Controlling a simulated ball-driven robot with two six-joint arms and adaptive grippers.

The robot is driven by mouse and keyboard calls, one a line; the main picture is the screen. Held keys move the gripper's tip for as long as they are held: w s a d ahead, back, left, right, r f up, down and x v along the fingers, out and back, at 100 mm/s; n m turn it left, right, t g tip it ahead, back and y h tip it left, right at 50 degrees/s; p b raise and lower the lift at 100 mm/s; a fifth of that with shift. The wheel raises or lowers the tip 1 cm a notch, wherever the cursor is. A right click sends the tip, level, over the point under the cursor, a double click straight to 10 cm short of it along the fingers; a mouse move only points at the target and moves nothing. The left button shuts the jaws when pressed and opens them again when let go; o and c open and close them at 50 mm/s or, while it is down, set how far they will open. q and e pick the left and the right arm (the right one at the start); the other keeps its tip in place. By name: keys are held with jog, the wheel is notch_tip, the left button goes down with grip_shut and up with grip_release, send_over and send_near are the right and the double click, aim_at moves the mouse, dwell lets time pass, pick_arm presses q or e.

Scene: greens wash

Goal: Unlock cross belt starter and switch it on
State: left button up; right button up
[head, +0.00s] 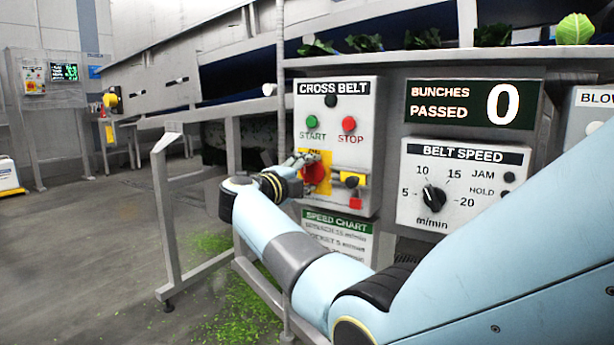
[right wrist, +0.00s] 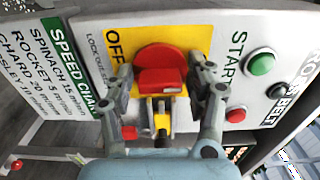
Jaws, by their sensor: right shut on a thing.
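The cross belt starter is a grey box (head: 365,110) with a green START button (head: 312,122) and a red STOP button (head: 349,124). Its red rotary knob (head: 315,173) sits on a yellow plate (right wrist: 195,38); OFF shows on the plate. My right gripper (head: 300,165) is shut on this knob, with a finger on each side of it in the right wrist view (right wrist: 165,78). A yellow and black padlock (head: 351,180) is just right of the knob, with a red tag (head: 355,203) below; what it hangs from is unclear. My left gripper is out of view.
A belt speed panel (head: 462,185) and a bunches counter reading 0 (head: 472,104) are to the right. A speed chart (head: 338,236) is below the starter. A metal rail frame (head: 165,225) stands to the left. Open floor lies farther left.

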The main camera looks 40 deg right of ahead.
jog(key=shift+f, duration=0.1)
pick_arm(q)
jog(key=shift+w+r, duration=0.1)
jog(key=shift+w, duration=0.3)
pick_arm(e)
jog(key=o, duration=0.8)
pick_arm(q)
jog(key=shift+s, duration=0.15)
pick_arm(e)
jog(key=shift+a, duration=0.1)
jog(key=v, duration=0.7)
jog(key=shift+a, duration=0.15)
jog(key=shift+s, duration=0.1)
